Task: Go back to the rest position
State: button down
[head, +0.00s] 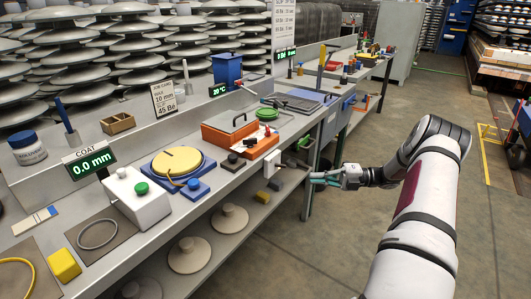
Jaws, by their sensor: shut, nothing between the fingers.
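My arm (420,210) reaches in from the right of the head view over the open floor. My gripper (316,179) points left, towards the front edge of the workbench, near a small white box (274,167) on the bench front. It is shut and looks empty. It is small in this view, so I cannot tell whether its tips touch anything at the bench edge.
The long grey workbench (230,179) runs from lower left to the back. It carries an orange case (216,137), a yellow disc (177,160) and a white button box (138,203). Insulator stacks (60,50) stand behind. The floor (280,255) is clear.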

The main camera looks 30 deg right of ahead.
jog(key=a+r+n+g+h, duration=0.2)
jog(key=a+r+n+g, duration=0.6)
jog(key=a+r+n, duration=0.65)
jog(key=s+a+r+n+g+h, duration=0.2)
jog(key=s+a+r+n, duration=0.15)
jog(key=a, duration=0.35)
jog(key=s+a+r+n+g+h, duration=0.2)
jog(key=s+a+r+n+h, duration=0.15)
jog(key=a, duration=0.25)
jog(key=s+a+r+n+h, duration=0.1)
jog(key=s+a+n+h, duration=0.15)
jog(key=s+n, duration=0.3)
jog(key=s+a+r+n+h, duration=0.1)
jog(key=s+a+n, duration=0.3)
jog(key=s+n, duration=0.15)
jog(key=s+f+n+t+h, duration=0.2)
jog(key=s+n+t+h, duration=0.15)
jog(key=s+n, duration=0.8)
notch_tip(320, 180, up, 18)
jog(key=s+m+t+p, duration=0.1)
jog(key=t+p, duration=0.1)
jog(key=p, duration=1.4)
jog(key=shift+s, duration=0.15)
jog(key=shift+a, duration=0.1)
